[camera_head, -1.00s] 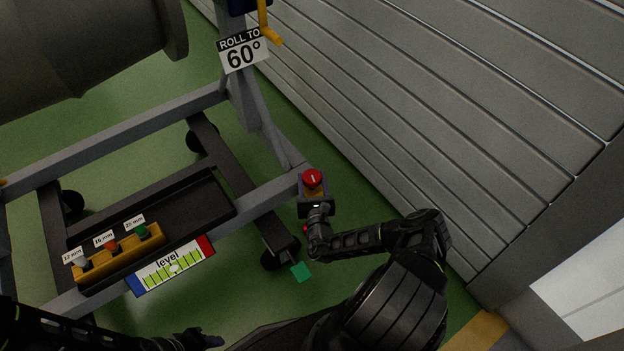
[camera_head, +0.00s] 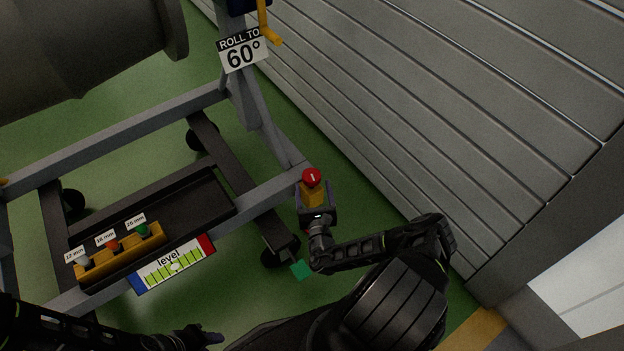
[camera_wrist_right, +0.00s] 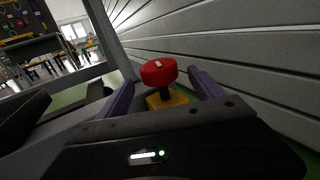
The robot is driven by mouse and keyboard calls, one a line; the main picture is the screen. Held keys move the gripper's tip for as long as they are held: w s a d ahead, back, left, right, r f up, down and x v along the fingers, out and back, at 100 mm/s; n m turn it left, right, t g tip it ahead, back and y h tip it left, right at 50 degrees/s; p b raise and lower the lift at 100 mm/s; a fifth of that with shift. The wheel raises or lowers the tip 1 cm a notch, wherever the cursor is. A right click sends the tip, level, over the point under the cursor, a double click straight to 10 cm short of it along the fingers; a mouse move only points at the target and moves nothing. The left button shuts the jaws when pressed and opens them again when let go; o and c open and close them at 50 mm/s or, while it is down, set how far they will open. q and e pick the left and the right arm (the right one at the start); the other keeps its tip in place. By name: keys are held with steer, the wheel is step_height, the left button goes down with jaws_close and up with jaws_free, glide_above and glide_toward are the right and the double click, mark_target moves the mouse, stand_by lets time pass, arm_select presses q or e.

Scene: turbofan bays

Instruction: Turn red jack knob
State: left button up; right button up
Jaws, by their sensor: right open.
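The red jack knob (camera_head: 311,177) sits on a yellow base at the right corner of the grey stand frame. It has a small white mark on top. In the right wrist view the knob (camera_wrist_right: 158,72) stands beyond and between the two purple fingers. My right gripper (camera_head: 313,193) is open just below the knob in the head view; its fingers (camera_wrist_right: 160,90) are apart on either side, and I cannot tell if they touch it. My left gripper (camera_head: 205,338) is at the bottom edge, mostly dark, and its jaws are unclear.
A level gauge (camera_head: 172,266) and a yellow socket holder (camera_head: 120,252) are on the stand's front left. A "ROLL TO 60°" sign (camera_head: 242,52) hangs above. A grey slatted wall (camera_head: 440,110) runs close on the right. Green floor (camera_head: 240,290) shows below.

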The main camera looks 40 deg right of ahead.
steer(key=v, duration=0.3)
steer(key=shift+s+a+p, duration=0.15)
steer(key=shift+s+p, duration=0.15)
stand_by(0.3)
